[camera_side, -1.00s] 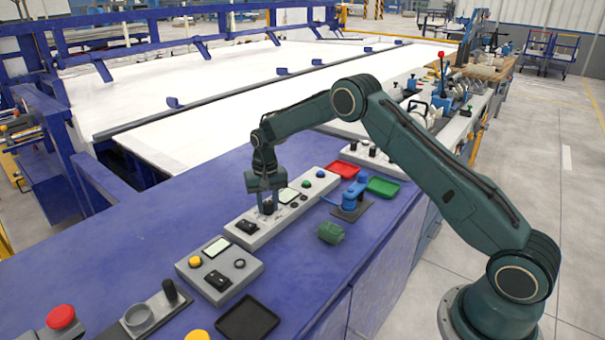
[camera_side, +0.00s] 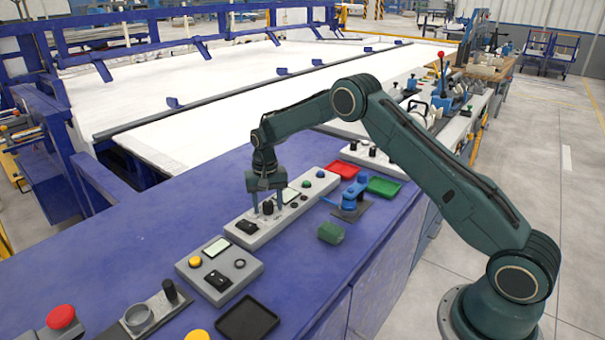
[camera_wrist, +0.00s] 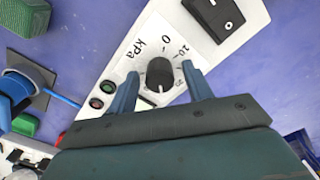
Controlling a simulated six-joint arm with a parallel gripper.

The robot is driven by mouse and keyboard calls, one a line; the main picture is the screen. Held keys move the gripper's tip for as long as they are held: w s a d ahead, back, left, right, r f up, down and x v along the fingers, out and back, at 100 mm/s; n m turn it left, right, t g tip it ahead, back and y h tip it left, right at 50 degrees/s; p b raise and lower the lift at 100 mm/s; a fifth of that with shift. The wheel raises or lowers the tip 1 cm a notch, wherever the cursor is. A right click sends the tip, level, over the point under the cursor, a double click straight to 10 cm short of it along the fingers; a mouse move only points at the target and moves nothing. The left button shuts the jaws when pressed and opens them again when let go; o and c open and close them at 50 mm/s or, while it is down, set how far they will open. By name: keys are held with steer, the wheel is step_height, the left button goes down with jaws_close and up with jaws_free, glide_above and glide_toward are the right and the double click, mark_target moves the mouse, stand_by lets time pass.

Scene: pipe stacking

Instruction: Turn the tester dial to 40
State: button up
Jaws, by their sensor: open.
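The tester (camera_side: 245,228) is a long light-grey panel on the blue bench. Its black dial (camera_wrist: 160,74) sits on a white scale marked kPa, with 0 and 20 legible and the other marks partly hidden. The dial also shows in the side view (camera_side: 268,207). My gripper (camera_wrist: 161,86) is open, with one finger on each side of the dial and gaps between the fingers and the knob. In the side view my gripper (camera_side: 267,208) points down over the panel. The dial's pointer setting is too small to read surely.
A black rocker switch (camera_wrist: 212,14) is on the same panel. A smaller grey box (camera_side: 219,268) stands nearer the camera.

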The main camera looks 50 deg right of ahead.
mark_target(268, 202)
steer(key=shift+r, duration=0.15)
step_height(268, 202, up, 14)
steer(key=shift+f, duration=0.2)
stand_by(0.4)
steer(key=shift+r, duration=0.1)
steer(key=s+a+r+n+t, duration=0.2)
steer(key=s+r, duration=0.7)
steer(key=s, duration=0.1)
steer(key=s+a+r+n+t, duration=0.1)
steer(key=s+a+r+n, duration=0.15)
steer(key=s+r, duration=0.65)
steer(key=s+a+f+n+t, duration=0.1)
steer(key=s+f, duration=0.1)
steer(key=s, duration=0.9)
steer(key=s+a+f+n+t, duration=0.1)
steer(key=s+f, duration=0.1)
steer(key=s, duration=0.9)
steer(key=shift+s+a+f+n+t, duration=0.15)
steer(key=shift+a+f+n+t, duration=0.1)
steer(key=shift+f+n+t, duration=0.1)
